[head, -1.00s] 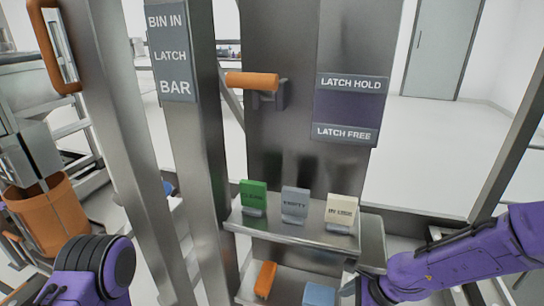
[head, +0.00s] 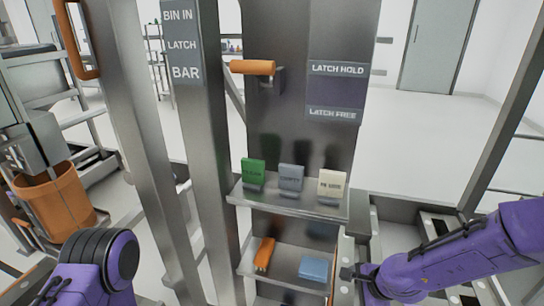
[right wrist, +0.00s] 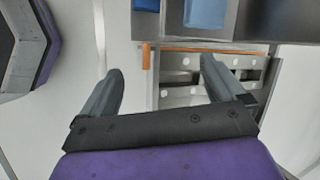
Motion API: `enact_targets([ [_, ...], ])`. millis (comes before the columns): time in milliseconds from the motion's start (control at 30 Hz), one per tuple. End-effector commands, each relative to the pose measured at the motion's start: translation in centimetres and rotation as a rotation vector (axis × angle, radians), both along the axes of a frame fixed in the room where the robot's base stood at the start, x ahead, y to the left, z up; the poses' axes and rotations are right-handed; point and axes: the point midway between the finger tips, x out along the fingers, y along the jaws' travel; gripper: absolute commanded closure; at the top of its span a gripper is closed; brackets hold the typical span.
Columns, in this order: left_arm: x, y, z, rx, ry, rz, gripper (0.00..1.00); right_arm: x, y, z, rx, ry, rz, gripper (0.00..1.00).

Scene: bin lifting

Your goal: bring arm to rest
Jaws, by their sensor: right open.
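My right arm is purple and comes in from the right in the head view. Its gripper (head: 350,275) is low, just right of the lower shelf with the blue block (head: 313,268). In the right wrist view the gripper (right wrist: 160,85) has its two dark fingers wide apart with nothing between them. A grey slotted metal part and an orange rod (right wrist: 200,49) lie beyond the fingers. My left arm shows as a purple link with a black ribbed joint at the lower left of the head view; its gripper is out of the picture.
A steel post carries an orange latch handle (head: 252,67) and a LATCH HOLD / LATCH FREE plate (head: 335,92). The upper shelf (head: 285,203) holds green, grey and cream cards. An orange object (head: 264,253) lies on the lower shelf. An orange bin (head: 55,203) stands at left.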

Motion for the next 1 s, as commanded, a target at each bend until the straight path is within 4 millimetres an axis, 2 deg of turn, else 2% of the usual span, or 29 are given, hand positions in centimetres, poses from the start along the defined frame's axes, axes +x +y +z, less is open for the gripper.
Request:
enact_targets([
  [167,0.0,0.0,0.0,0.000,0.000,0.000,0.57,-1.2,-3.0,-2.7,-0.257,-0.107,0.120,0.03],
  [267,0.0,0.0,0.0,0.000,0.000,0.000,0.57,-3.3,-5.0,-5.1,-0.445,-0.142,0.229,0.03],
  [367,0.0,0.0,0.0,0.000,0.000,0.000,0.57,-6.9,-6.9,-7.8,-0.646,-0.144,0.380,0.03],
  [500,0.0,0.0,0.0,0.000,0.000,0.000,0.57,-14.0,-8.7,-11.2,-0.848,-0.095,0.613,0.03],
  [600,0.0,0.0,0.0,0.000,0.000,0.000,0.57,-18.6,-9.0,-12.9,-0.880,-0.038,0.721,0.03],
  [800,0.0,0.0,0.0,0.000,0.000,0.000,0.57,-27.4,-9.0,-16.2,-0.819,0.130,0.873,0.03],
  [833,0.0,0.0,2.3,0.000,0.001,0.000,0.57,-26.7,-9.1,-13.6,-0.825,0.118,0.862,0.03],
  [1000,0.0,0.0,7.7,0.000,0.000,0.000,0.57,-26.5,-9.1,-8.2,-0.826,0.114,0.858,0.03],
])
